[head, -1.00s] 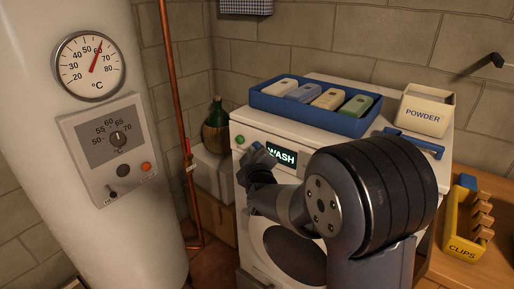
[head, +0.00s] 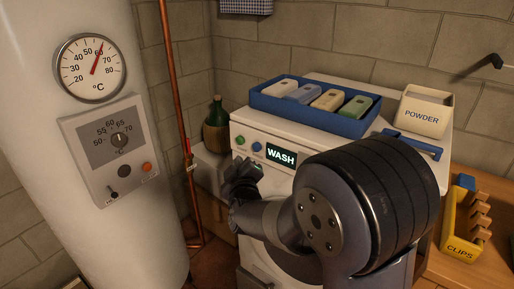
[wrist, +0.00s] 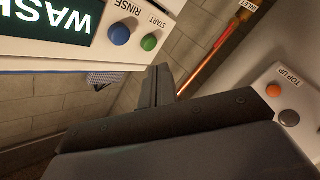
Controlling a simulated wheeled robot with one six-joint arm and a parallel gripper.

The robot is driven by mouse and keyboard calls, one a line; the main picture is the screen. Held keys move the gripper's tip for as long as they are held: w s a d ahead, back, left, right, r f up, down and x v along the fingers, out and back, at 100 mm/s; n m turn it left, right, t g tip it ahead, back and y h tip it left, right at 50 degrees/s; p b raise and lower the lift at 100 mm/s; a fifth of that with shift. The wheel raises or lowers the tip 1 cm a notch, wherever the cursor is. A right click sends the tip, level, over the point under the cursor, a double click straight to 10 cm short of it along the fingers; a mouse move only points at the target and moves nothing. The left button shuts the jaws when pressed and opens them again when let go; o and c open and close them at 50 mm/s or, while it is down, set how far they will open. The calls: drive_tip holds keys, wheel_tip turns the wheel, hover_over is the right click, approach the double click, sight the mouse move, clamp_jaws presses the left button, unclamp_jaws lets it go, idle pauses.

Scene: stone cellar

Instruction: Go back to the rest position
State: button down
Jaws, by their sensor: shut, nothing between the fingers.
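My gripper (head: 246,166) is in front of the left part of the washing machine (head: 300,150), just below its button row. Its dark fingers (wrist: 157,86) are together with nothing between them in the wrist view. The machine's green START button (head: 240,140) and blue RINSE button (head: 257,147) are both uncovered. The display (head: 281,157) reads WASH. The wrist view shows the blue button (wrist: 120,34) and green button (wrist: 149,42) close up, apart from the fingers. My arm hides much of the machine's front and door.
A white boiler (head: 100,200) with a dial and control panel stands at left, beside a copper pipe (head: 173,80). A blue tray (head: 262,102) of several bars and a powder box (head: 422,112) sit on the machine. A yellow clips box (head: 461,247) stands at right.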

drive_tip(key=shift+w+d, duration=0.1)
idle(0.3)
drive_tip(key=w+d, duration=0.1)
drive_tip(key=w, duration=0.1)
drive_tip(key=w+d+b, duration=0.1)
drive_tip(key=w+d, duration=0.1)
drive_tip(key=shift+w+d, duration=0.25)
drive_tip(key=shift+w, duration=0.05)
drive_tip(key=shift+s+d, duration=0.1)
